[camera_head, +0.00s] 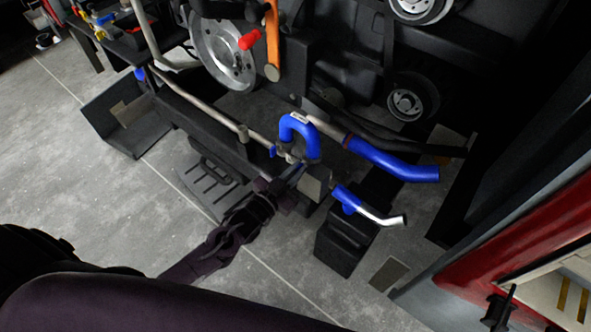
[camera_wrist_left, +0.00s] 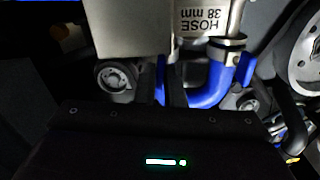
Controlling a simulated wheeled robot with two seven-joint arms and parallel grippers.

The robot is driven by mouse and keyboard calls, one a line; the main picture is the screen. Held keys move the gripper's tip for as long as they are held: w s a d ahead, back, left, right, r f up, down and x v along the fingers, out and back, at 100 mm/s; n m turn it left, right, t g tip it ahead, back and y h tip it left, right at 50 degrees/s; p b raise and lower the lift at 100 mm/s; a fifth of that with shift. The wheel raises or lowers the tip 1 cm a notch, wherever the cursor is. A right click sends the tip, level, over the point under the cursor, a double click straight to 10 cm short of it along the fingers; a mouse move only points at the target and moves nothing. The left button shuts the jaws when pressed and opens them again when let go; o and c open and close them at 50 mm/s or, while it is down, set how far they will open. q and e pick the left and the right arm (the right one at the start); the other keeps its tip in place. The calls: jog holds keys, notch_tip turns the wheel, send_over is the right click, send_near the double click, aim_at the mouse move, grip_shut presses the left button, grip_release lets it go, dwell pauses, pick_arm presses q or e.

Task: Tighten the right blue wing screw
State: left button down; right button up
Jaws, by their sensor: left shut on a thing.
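My left gripper (camera_head: 298,178) reaches in from the lower left, beside a grey metal box (camera_head: 315,186) and below a blue curved hose (camera_head: 298,127). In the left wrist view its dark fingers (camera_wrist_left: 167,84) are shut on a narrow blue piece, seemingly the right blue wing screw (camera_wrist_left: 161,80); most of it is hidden. The box (camera_wrist_left: 118,30) and the hose (camera_wrist_left: 205,88), with a clamp and a "HOSE 38 mm" label, are close by there. Another small blue piece (camera_head: 272,151) is on the rail's end. My right gripper is not in view.
A blue pipe (camera_head: 395,163) and a silver pipe with a blue end (camera_head: 382,216) lie right of the gripper. Pulleys (camera_head: 222,55) and dark machinery are behind. A red cabinet (camera_head: 530,235) is at the right. Grey floor (camera_head: 60,160) is open at left.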

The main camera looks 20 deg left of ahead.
pick_arm(q)
jog(key=shift+m, duration=0.9)
jog(key=shift+m+p, duration=0.35)
jog(key=shift+m, duration=0.15)
jog(key=shift+f+m+p, duration=0.2)
jog(key=shift+m+p, duration=1.35)
jog(key=shift+m, duration=5.7)
jog(key=shift+f+m+p, duration=0.15)
jog(key=shift+m+p, duration=1.35)
jog(key=shift+m, duration=5.75)
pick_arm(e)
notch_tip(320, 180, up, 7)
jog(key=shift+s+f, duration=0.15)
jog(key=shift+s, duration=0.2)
pick_arm(q)
jog(key=c, duration=1.6)
grip_release()
